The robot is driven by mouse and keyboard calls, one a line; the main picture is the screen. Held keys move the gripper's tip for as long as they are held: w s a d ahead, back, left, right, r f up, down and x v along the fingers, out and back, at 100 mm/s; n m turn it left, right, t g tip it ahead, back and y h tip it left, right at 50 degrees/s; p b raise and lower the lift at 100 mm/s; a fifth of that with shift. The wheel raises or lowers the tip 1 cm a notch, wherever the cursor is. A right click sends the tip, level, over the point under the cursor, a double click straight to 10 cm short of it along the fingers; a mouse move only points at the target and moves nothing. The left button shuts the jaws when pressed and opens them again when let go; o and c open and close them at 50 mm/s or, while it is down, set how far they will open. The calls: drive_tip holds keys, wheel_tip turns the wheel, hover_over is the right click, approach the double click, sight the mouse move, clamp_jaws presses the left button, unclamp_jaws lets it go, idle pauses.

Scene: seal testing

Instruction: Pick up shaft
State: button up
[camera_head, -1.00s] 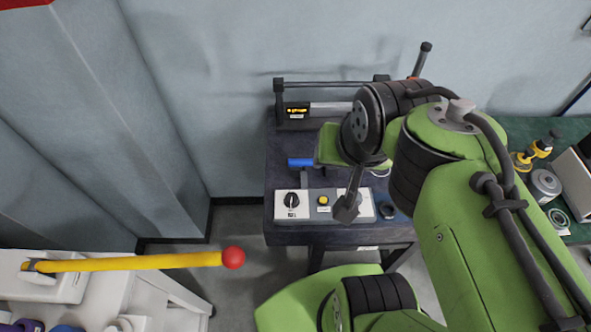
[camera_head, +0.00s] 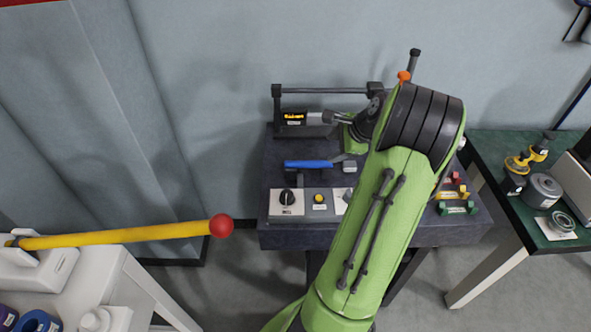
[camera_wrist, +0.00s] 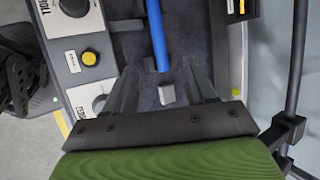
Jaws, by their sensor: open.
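A blue rod (camera_head: 308,164), the likeliest shaft in view, lies across the dark workbench (camera_head: 275,183) behind the control panel. In the wrist view the blue rod (camera_wrist: 156,32) runs from the top edge towards the gap between my fingers. A small grey block (camera_wrist: 167,94) sits just past its end; I cannot tell whether they are joined. My gripper (camera_wrist: 160,70) is open, with its two grey fingers apart and nothing gripped. The rod's near end shows around fingertip level in the picture; the height gap is unclear. In the head view my green arm hides part of the bench.
The control panel (camera_head: 320,203) with knobs and a yellow button lines the bench front. A frame with a bar (camera_head: 325,90) and lit display stands at the back. Coloured blocks (camera_head: 458,208) lie right. A yellow lever with red ball (camera_head: 220,225) juts in from the left.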

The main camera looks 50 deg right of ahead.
drive_tip(key=b, duration=0.2)
approach(311, 163)
drive_tip(key=x, duration=0.4)
drive_tip(key=shift+d, duration=0.1)
drive_tip(key=x, duration=0.5)
drive_tip(key=shift+b, duration=0.3)
drive_tip(key=shift+s, duration=0.15)
drive_tip(key=shift+c, duration=1.3)
clamp_jaws()
drive_tip(key=shift+r, duration=0.1)
